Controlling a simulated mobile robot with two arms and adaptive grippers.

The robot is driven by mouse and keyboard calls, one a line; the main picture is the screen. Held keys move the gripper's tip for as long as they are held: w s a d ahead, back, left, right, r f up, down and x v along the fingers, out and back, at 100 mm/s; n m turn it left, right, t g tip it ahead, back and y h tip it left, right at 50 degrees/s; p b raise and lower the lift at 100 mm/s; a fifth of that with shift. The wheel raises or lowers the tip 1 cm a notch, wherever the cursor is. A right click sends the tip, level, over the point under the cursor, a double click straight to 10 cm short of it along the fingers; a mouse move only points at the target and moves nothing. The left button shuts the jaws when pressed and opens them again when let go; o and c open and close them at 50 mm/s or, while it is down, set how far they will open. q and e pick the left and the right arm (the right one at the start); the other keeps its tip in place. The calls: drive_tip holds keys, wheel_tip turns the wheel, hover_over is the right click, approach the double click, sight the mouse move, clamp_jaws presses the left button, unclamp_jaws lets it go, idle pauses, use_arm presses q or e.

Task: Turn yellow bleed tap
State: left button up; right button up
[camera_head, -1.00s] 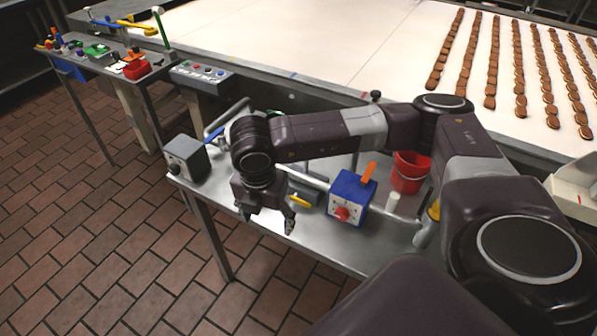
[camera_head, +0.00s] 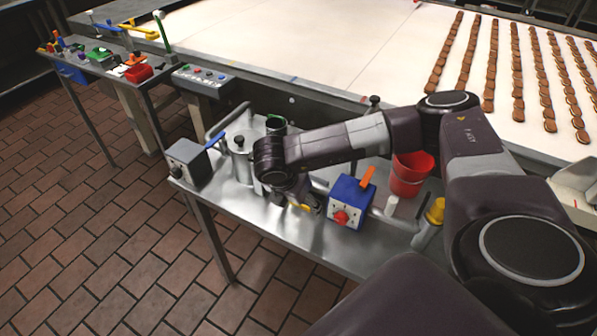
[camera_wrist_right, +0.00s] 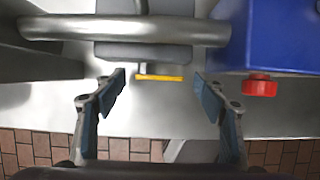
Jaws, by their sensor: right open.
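The yellow bleed tap (camera_wrist_right: 160,78) is a short horizontal yellow bar in the right wrist view, at the front of a grey block (camera_wrist_right: 143,50). In the head view a bit of the yellow tap (camera_head: 303,207) shows beside my right gripper (camera_head: 300,202), left of the blue box. My right gripper (camera_wrist_right: 160,82) is open, with one finger on each side of the tap. Gaps show between the tap and both fingers, so it is not gripped. My left gripper is not seen in either view.
A blue box (camera_head: 348,190) with a red knob (camera_head: 341,217) and orange lever stands close right of the gripper. A red bucket (camera_head: 410,175) and a grey box (camera_head: 187,160) stand on the metal table (camera_head: 290,232). A pipe (camera_wrist_right: 120,29) runs above the tap.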

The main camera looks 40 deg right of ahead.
drive_tip(key=c, duration=1.2)
drive_tip(key=shift+o, duration=0.2)
drive_tip(key=g+b, duration=0.1)
drive_tip(key=g+h+b, duration=0.1)
drive_tip(key=w+n+g+b, duration=0.1)
drive_tip(key=shift+a+r+h, duration=0.15)
drive_tip(key=shift+a+h, duration=0.15)
drive_tip(key=shift+h, duration=0.1)
drive_tip(key=shift+w+r+g, duration=0.15)
drive_tip(key=shift+g, duration=0.55)
drive_tip(key=shift+w+a+r+g+h, duration=0.1)
drive_tip(key=shift+w+r+g+h, duration=0.1)
drive_tip(key=shift+g+h, duration=0.4)
drive_tip(key=shift+f+n, duration=0.1)
drive_tip(key=shift+n, duration=0.2)
